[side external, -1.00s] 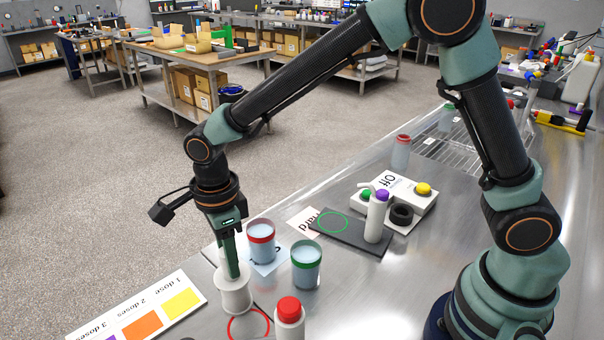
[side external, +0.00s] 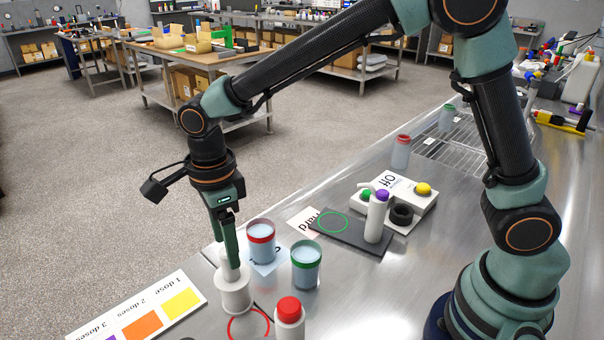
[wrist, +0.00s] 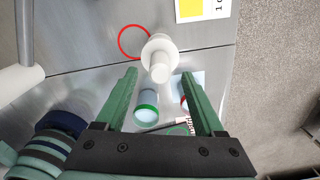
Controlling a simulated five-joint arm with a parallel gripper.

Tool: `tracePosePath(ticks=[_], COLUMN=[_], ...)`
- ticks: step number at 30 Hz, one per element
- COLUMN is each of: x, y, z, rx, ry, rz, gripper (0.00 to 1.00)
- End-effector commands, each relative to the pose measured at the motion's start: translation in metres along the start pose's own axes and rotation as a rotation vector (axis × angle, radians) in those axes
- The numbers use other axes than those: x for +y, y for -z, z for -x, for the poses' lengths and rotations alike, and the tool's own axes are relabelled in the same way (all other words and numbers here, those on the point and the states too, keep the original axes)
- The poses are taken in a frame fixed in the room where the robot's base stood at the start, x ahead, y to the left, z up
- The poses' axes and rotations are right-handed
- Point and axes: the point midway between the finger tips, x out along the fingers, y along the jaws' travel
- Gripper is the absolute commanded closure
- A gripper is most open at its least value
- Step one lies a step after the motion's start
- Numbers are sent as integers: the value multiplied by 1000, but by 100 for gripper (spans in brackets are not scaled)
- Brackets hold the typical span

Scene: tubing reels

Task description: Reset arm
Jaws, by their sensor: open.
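My gripper (side external: 231,258) is open, with its green fingers pointing down at a white reel (side external: 234,295) on the bench's near left part. In the wrist view my gripper (wrist: 159,73) has its two fingertips well apart, and the white reel (wrist: 159,48) with its post shows between and beyond them. The reel stands upright on the bench. In the side view one finger hides most of the other and part of the reel's post, so the exact gap there is unclear.
A red-rimmed cup (side external: 261,245), a green-rimmed cup (side external: 306,266) and a red-capped bottle (side external: 289,322) stand close to the reel. A red ring (side external: 248,325) marks the bench. A dose card (side external: 150,312) lies left. A white pump bottle (side external: 376,220) stands on a dark pad.

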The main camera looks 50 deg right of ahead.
Motion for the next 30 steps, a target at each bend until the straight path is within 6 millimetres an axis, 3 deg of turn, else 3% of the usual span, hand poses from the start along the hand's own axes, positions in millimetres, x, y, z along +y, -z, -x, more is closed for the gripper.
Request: tracePosePath(ticks=[3, 9, 17, 23, 30], x=[-1, 0, -1, -7, -9], y=[-1, 0, 3, 35, 97], z=[27, 62, 83, 100, 120], rx=[-4, -3, -4, -37, -51], ry=[4, 3, 4, 53, 176], rz=[0, 0, 15, 216, 633], gripper=[30, 30, 30, 30, 30])
